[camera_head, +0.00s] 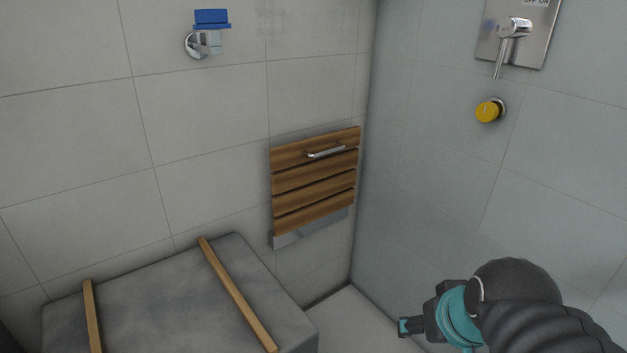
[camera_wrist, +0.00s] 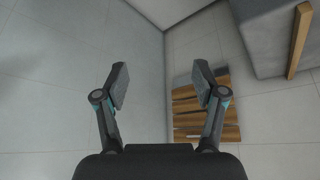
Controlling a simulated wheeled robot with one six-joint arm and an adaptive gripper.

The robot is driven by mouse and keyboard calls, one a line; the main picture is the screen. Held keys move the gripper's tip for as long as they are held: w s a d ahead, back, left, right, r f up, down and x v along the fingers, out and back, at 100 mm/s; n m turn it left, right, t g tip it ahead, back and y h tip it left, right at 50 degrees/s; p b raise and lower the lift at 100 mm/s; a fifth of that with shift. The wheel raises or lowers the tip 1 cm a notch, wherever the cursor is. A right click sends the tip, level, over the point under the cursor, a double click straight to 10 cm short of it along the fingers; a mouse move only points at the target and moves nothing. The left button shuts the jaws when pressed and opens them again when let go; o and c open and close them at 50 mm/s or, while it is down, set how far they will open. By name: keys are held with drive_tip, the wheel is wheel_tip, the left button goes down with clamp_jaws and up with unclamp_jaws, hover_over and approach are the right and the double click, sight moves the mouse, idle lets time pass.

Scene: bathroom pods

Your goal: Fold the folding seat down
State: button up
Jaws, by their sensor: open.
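The folding seat (camera_head: 314,182) is a panel of brown wooden slats, folded up flat against the left wall near the corner. A small metal handle (camera_head: 326,152) sits near its top edge, and a grey metal strip (camera_head: 310,229) runs along its bottom. My gripper (camera_head: 408,327) is at the lower right in the head view, apart from the seat and lower than it. In the wrist view my gripper (camera_wrist: 162,85) has its two fingers spread with nothing between them. The slats (camera_wrist: 188,115) show there behind the right finger, which partly hides them.
A grey padded bench (camera_head: 180,300) with wooden strips stands at the lower left, also seen in the wrist view (camera_wrist: 265,35). A blue-topped fitting (camera_head: 209,32) is on the left wall. A lever valve (camera_head: 513,35) and yellow knob (camera_head: 489,110) are on the right wall.

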drive_tip(key=c, duration=0.4)
drive_tip(key=shift+d+f, duration=0.15)
drive_tip(key=shift+f, duration=0.15)
drive_tip(key=shift+c, duration=1.1)
drive_tip(key=w+d+f+n+h, duration=0.15)
drive_tip(key=w+d, duration=0.25)
drive_tip(key=w, duration=0.4)
drive_tip(key=w+d+f+n+h, duration=0.15)
drive_tip(key=w+d, duration=0.25)
drive_tip(key=w, duration=0.4)
drive_tip(key=w+d+r+n+t+y+b, duration=0.15)
drive_tip(key=w+n+t, duration=0.4)
drive_tip(key=w, duration=1.25)
drive_tip(key=n+t+y, duration=0.1)
drive_tip(key=n+y, duration=1.1)
drive_tip(key=n, duration=0.5)
approach(330, 151)
drive_tip(key=shift+h, duration=0.25)
drive_tip(key=p+x, duration=0.1)
drive_tip(key=x, duration=0.9)
drive_tip(key=shift+w+a+r, duration=0.1)
drive_tip(key=shift+w+a, duration=0.15)
